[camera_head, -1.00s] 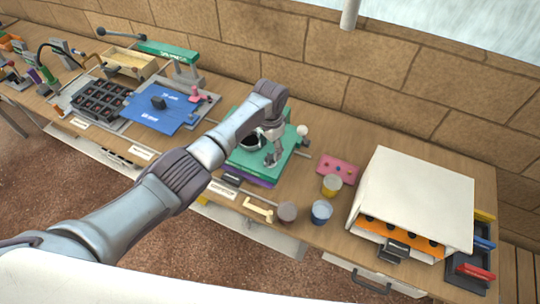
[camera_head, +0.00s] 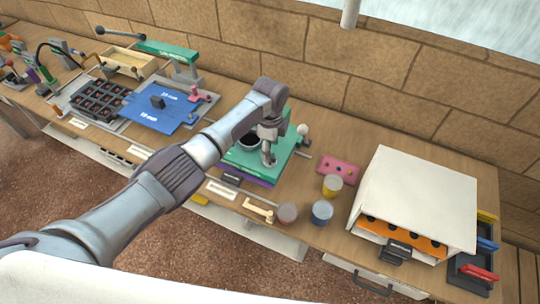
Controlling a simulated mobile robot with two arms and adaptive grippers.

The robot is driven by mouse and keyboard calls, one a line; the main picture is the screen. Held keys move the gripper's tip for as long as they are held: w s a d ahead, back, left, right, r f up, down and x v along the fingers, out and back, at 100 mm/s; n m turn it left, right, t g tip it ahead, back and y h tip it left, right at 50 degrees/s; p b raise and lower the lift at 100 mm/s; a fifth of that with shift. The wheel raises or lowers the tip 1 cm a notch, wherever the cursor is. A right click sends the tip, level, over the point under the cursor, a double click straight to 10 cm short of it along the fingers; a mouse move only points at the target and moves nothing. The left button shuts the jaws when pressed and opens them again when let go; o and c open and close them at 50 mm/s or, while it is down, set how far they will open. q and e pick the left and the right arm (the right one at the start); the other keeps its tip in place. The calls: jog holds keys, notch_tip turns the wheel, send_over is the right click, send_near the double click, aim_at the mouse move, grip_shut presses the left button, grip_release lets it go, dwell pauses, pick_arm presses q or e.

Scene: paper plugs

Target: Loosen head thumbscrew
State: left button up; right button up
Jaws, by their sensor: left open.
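My left arm reaches in from the left over a green-topped device (camera_head: 279,161) with a purple base. My left gripper (camera_head: 268,160) points down above the green top, with its fingers open. A dark round ring or cup (camera_head: 249,141) shows beside the gripper, partly hidden by my arm. A pale round knob (camera_head: 302,129) stands at the device's right back edge, apart from the fingers. I cannot tell which part is the head thumbscrew; it may be hidden behind the gripper. My right gripper is not in view.
A pink block (camera_head: 338,170), a yellow cup (camera_head: 332,186), a blue cup (camera_head: 321,212) and a grey-brown cup (camera_head: 287,213) stand right of the device. A large white box (camera_head: 420,196) stands farther right. A blue mat (camera_head: 165,112) lies left. A brick wall (camera_head: 300,65) closes the back.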

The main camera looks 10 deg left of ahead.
pick_arm(q)
jog(key=shift+f+b, duration=1.55)
jog(key=shift+f, duration=0.45)
jog(key=c, duration=1.1)
